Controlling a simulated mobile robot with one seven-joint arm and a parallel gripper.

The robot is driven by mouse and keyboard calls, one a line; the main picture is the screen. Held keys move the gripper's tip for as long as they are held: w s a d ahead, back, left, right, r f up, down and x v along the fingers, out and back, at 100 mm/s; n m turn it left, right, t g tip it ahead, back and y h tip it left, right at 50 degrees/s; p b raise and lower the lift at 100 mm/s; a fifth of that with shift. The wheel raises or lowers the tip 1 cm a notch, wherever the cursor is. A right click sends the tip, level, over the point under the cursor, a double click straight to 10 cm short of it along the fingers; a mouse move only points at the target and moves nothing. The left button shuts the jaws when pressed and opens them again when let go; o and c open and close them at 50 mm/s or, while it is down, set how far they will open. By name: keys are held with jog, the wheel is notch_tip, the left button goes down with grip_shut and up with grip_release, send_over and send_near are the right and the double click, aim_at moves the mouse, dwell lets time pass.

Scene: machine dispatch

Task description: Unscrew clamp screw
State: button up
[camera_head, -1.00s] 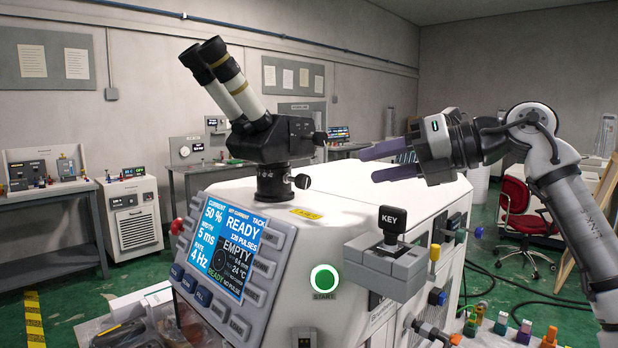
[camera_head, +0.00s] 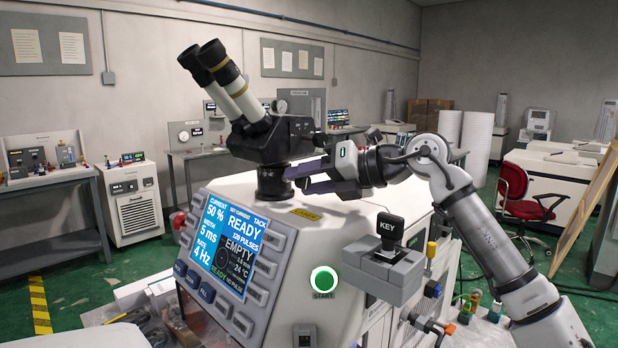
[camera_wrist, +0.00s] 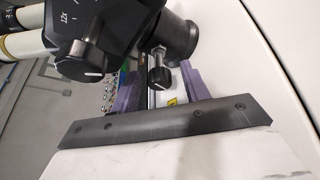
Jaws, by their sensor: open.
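The clamp screw (camera_wrist: 158,74) is a small black knob with a white line on its face, on a metal shank beside the black microscope column (camera_wrist: 178,38). In the wrist view it appears between the two purple fingers of my gripper (camera_wrist: 158,70), with gaps on both sides. In the head view my gripper (camera_head: 297,180) is at the right of the microscope column (camera_head: 270,184), fingers pointing left. My gripper is open and holds nothing. The microscope head (camera_head: 268,138) stands above the column.
The welder housing (camera_head: 300,270) lies below, with a screen (camera_head: 228,240), a green START button (camera_head: 323,281) and a KEY switch (camera_head: 390,228) in front of my arm. A larger black knob (camera_wrist: 82,58) on the microscope is close to my gripper's left finger.

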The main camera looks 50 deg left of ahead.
jog(key=c, duration=1)
jog(key=shift+n+t, duration=0.3)
jog(key=shift+t, duration=0.1)
jog(key=shift+s+d+n+t+b, duration=0.1)
jog(key=shift+n+t+b, duration=0.55)
jog(key=shift+n, duration=0.35)
jog(key=n+t+b, duration=0.1)
jog(key=n+t, duration=0.1)
jog(key=shift+s+n+t+h+b, duration=0.1)
jog(key=shift+n+t+h+b, duration=0.2)
jog(key=shift+n+b, duration=0.1)
jog(key=n+t+b, duration=0.2)
jog(key=n+b, duration=0.1)
jog(key=shift+s+t, duration=0.15)
jog(key=shift+t, duration=0.1)
jog(key=shift+s+r+n+t+y+b, duration=0.1)
jog(key=shift+n+t+y+b, duration=0.4)
jog(key=shift+n+t+b, duration=0.75)
jog(key=shift+g+b, duration=0.25)
jog(key=shift+b, duration=0.1)
